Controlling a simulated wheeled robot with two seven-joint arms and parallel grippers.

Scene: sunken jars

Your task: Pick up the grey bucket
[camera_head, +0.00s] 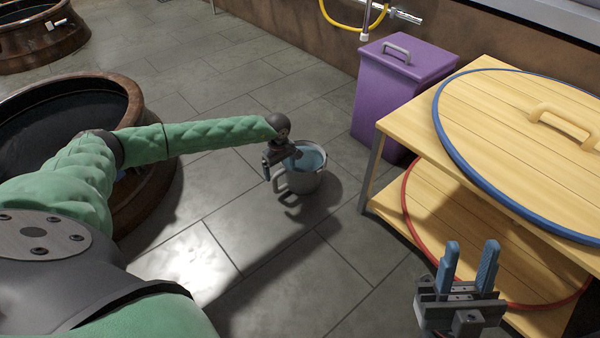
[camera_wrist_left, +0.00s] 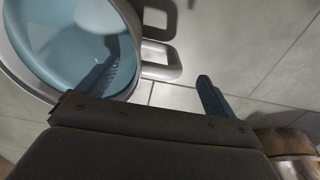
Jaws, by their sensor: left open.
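The grey bucket (camera_head: 306,179) stands upright on the tiled floor, with bluish water inside and a loop handle (camera_head: 281,183) on its left side. My left gripper (camera_head: 280,160) is open at the bucket's near-left rim, above the handle. In the left wrist view the bucket (camera_wrist_left: 22,55) fills the upper left and its handle (camera_wrist_left: 160,72) shows between the fingers. One finger of the left gripper (camera_wrist_left: 162,62) overlaps the bucket's opening and the other is beyond the handle. Contact cannot be told. My right gripper (camera_head: 470,262) is open and empty at the lower right.
A purple bin (camera_head: 384,92) with a lid stands behind the bucket. A wooden shelf table (camera_head: 405,125) at right carries a blue-rimmed round lid (camera_head: 490,115) and a red-rimmed one below. A brown sunken jar (camera_head: 150,190) is at left. Floor in front of the bucket is clear.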

